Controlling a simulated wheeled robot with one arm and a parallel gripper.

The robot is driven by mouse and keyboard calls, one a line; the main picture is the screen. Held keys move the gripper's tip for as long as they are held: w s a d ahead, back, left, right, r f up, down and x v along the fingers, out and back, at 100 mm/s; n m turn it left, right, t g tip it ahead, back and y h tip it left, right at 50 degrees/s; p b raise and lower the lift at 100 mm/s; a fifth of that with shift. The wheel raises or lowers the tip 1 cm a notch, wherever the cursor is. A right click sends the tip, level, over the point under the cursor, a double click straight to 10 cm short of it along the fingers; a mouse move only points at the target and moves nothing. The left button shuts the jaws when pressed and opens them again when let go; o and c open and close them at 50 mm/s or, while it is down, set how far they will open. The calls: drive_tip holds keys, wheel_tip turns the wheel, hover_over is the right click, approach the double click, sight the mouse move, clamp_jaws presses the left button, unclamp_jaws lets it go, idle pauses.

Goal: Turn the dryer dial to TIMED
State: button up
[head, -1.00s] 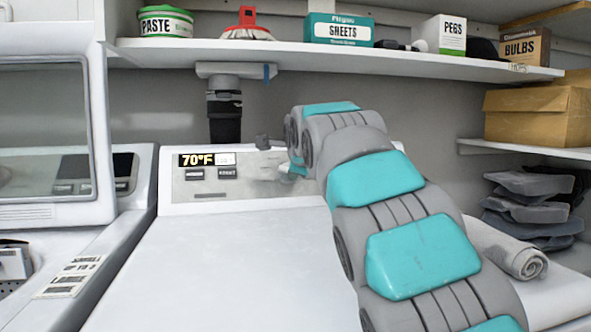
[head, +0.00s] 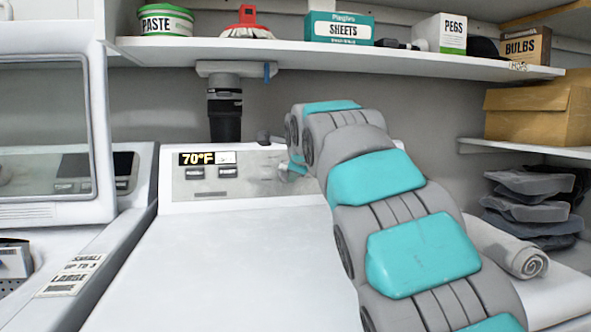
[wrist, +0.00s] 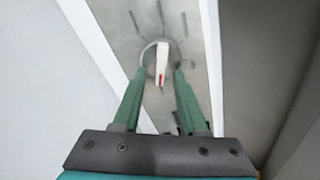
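The dryer dial (wrist: 161,63) shows in the wrist view on the grey panel, with a narrow white handle, a red mark and dark tick marks around it. Its labels are too blurred to read. My gripper (wrist: 159,74) is open, with one green finger to the left and one to the right of the handle. Gaps show between the fingers and the handle. In the head view the dryer (head: 230,245) has a control panel (head: 245,187) with a display reading 70°F (head: 197,159). My arm hides the dial and most of the gripper there.
A shelf (head: 330,58) with a paste tub (head: 165,20), a sheets box (head: 338,29) and a pegs box (head: 440,34) hangs above the panel. A rolled towel (head: 515,250) lies at right. The dryer top is clear at left.

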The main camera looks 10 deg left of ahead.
idle(0.3)
drive_tip(key=shift+b+v, duration=0.5)
drive_tip(key=shift+v, duration=3.35)
